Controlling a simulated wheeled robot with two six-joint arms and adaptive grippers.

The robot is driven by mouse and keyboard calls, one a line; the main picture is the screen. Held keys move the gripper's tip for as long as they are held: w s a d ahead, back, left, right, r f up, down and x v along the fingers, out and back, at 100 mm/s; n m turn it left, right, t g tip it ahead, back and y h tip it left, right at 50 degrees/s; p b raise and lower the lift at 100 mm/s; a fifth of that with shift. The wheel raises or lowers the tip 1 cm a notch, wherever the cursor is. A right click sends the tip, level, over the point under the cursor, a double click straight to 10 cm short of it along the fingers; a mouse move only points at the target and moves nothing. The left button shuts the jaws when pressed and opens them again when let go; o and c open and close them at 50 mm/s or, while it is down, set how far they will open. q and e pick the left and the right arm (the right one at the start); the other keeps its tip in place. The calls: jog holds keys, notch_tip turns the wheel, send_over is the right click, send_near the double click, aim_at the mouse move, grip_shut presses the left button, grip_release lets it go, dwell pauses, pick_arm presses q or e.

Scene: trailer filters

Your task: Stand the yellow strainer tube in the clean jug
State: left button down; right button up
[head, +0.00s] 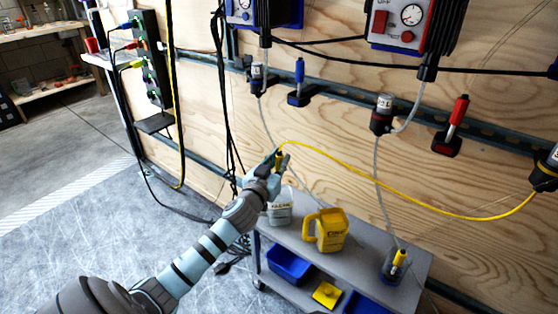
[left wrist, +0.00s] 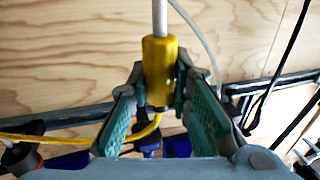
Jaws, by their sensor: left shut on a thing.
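My left gripper (head: 275,166) is shut on the yellow strainer tube (head: 278,158). The left wrist view also shows the tube (left wrist: 157,62) between the teal fingers of the gripper (left wrist: 160,85), with a pale hose at one end. The clean jug (head: 281,212), whitish with a label reading CLEAN, stands on the left end of the grey cart. In the head view the tube shows above the jug; the depth between them is hard to judge. My forearm and wrist hide part of the jug's left side. My right gripper is not in view.
A yellow jug (head: 328,231) stands beside the clean jug on the grey cart (head: 362,246). A yellow line (head: 400,183) arcs from near my gripper to the right. Clear hoses hang along the wooden wall (head: 330,110).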

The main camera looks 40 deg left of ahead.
pick_arm(q)
jog(key=shift+f+b, duration=0.6)
jog(key=shift+f, duration=0.1)
dwell(0.5)
jog(key=c, duration=1.4)
grip_release()
jog(key=v, duration=1.2)
jog(key=shift+r, duration=0.1)
